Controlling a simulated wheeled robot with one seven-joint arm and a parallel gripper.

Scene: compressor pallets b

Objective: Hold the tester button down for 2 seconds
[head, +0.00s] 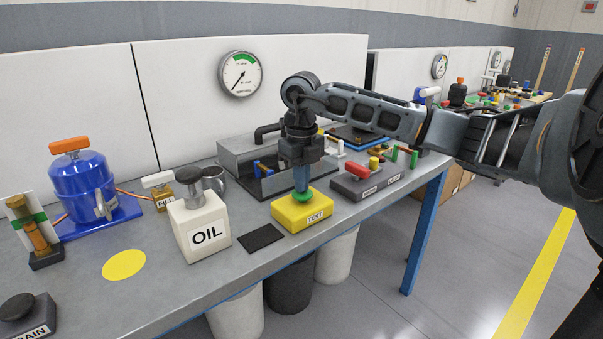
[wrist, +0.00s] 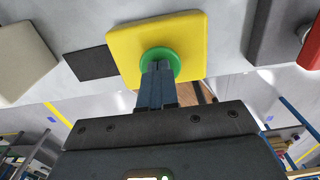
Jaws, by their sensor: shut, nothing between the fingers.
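The tester is a yellow box (head: 292,214) labelled TEST, standing on the grey bench near its front edge. Its round green button (head: 304,195) is on top. My gripper (head: 301,186) points straight down with its fingers shut and empty, and the fingertips are at the button. In the wrist view the shut fingers (wrist: 158,72) overlap the green button (wrist: 169,54) on the yellow box (wrist: 125,46). They appear to touch it. I cannot tell how far the button is pressed.
A white OIL can (head: 200,228) and a black mat (head: 261,238) are left of the tester. A dark grey box with a red part (head: 356,169) is to its right. An open grey toolbox (head: 233,158) stands behind. Bins (head: 290,284) are below the bench edge.

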